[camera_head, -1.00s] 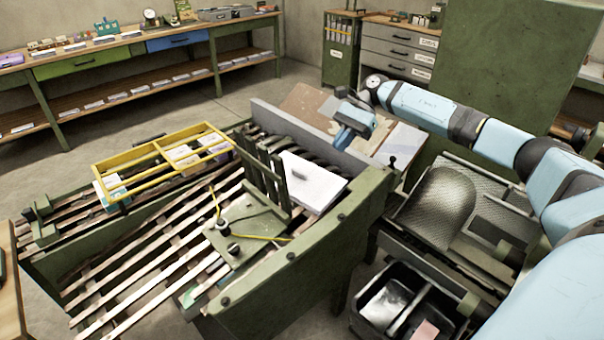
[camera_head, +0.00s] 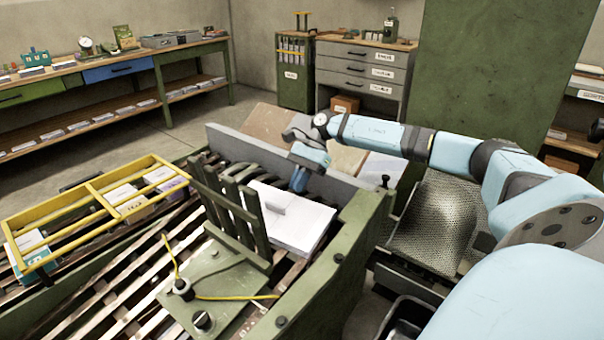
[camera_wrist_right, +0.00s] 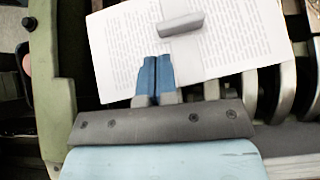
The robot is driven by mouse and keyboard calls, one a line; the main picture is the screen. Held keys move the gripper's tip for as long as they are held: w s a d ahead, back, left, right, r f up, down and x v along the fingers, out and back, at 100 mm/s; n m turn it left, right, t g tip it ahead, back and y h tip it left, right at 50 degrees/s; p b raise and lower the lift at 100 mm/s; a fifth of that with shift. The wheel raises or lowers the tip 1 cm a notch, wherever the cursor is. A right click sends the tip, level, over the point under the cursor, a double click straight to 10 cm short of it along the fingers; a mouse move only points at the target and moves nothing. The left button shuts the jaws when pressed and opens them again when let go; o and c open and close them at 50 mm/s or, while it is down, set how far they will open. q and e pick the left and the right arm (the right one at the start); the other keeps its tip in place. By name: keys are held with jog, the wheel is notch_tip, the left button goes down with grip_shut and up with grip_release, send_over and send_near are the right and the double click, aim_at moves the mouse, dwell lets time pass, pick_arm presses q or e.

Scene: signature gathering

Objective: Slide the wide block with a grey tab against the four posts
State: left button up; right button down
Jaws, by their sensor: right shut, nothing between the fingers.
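The wide block (camera_head: 305,226) is a white stack of printed pages with a grey tab (camera_head: 275,204). It lies in the green-framed machine, right of the four green posts (camera_head: 231,211). Its near left part is partly behind the posts, and I cannot tell whether it touches them. My right gripper (camera_head: 299,186) is shut and empty, low at the block's far edge. In the right wrist view its blue fingers (camera_wrist_right: 155,76) overlap the edge of the page block (camera_wrist_right: 245,35), with the tab (camera_wrist_right: 180,24) beyond them; contact is unclear. My left gripper is not in view.
A grey wall (camera_head: 290,160) runs behind the block, and a green side rail (camera_head: 345,245) stands to its right. A green plate (camera_head: 215,285) with knobs and a yellow cord lies in front of the posts. A yellow rack (camera_head: 95,212) with boxes stands at left.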

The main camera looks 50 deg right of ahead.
aim_at(281, 217)
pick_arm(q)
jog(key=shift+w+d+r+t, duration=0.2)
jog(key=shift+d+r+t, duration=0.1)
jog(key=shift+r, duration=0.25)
pick_arm(e)
jog(key=shift+x, duration=2.25)
jog(key=shift+w, duration=0.1)
jog(key=a, duration=0.3)
jog(key=shift+a, duration=0.3)
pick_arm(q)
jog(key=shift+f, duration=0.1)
